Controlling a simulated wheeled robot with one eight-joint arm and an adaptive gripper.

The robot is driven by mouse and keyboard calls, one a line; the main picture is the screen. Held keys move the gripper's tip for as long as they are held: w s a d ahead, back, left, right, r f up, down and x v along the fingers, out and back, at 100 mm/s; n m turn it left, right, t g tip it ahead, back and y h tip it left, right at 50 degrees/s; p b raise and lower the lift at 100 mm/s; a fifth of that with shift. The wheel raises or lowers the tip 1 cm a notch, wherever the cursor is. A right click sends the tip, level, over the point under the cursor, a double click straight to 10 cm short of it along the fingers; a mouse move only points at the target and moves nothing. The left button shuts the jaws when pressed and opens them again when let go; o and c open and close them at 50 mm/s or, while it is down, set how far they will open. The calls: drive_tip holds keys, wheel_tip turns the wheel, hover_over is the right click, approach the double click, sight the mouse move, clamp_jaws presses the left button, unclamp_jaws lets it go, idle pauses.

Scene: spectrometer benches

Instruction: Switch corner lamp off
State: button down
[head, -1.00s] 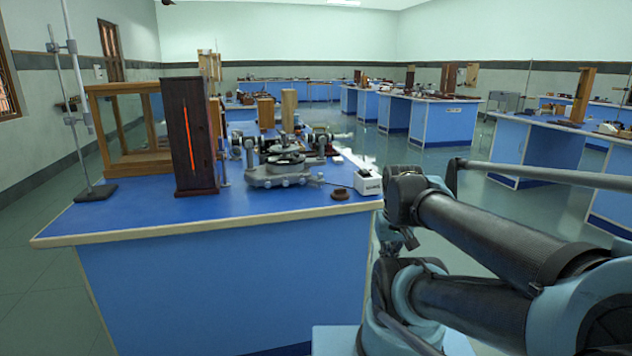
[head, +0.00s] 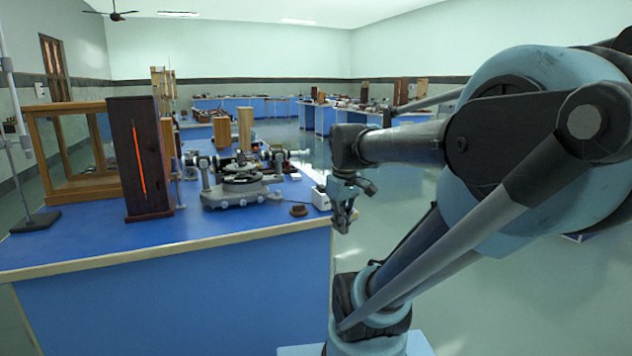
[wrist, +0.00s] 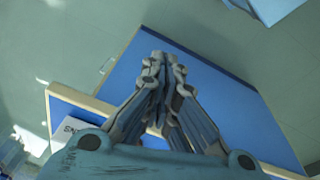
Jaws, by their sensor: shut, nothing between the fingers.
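A tall dark wooden lamp housing (head: 140,160) with a glowing orange-red slit stands upright on the blue bench (head: 90,240) in the head view. A small white box (head: 321,198) sits near the bench's right front corner. It also shows in the wrist view, with dark lettering (wrist: 78,128), partly hidden by my gripper's body. I cannot make out a switch on either. My gripper (head: 342,222) points down beside the bench's right front corner, close to the white box. In the wrist view its fingers (wrist: 160,75) are shut together and empty.
A grey spectrometer (head: 240,185) and a small brown round piece (head: 298,210) lie between lamp housing and white box. A glass-sided wooden case (head: 75,150) and a stand (head: 35,220) are at left. Open floor (head: 450,290) lies to the right.

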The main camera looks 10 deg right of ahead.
drive_tip(key=w+a+r+n, duration=0.1)
drive_tip(key=w+r+n, duration=0.6)
drive_tip(key=w+r, duration=0.55)
wheel_tip(320, 180, up, 5)
drive_tip(key=n+g, duration=0.2)
drive_tip(key=n, duration=0.6)
hover_over(317, 189)
drive_tip(key=shift+w+r, duration=0.15)
drive_tip(key=shift+r, duration=0.05)
wheel_tip(317, 189, down, 14)
drive_tip(key=shift+w+f, duration=0.1)
drive_tip(key=shift+f, duration=0.2)
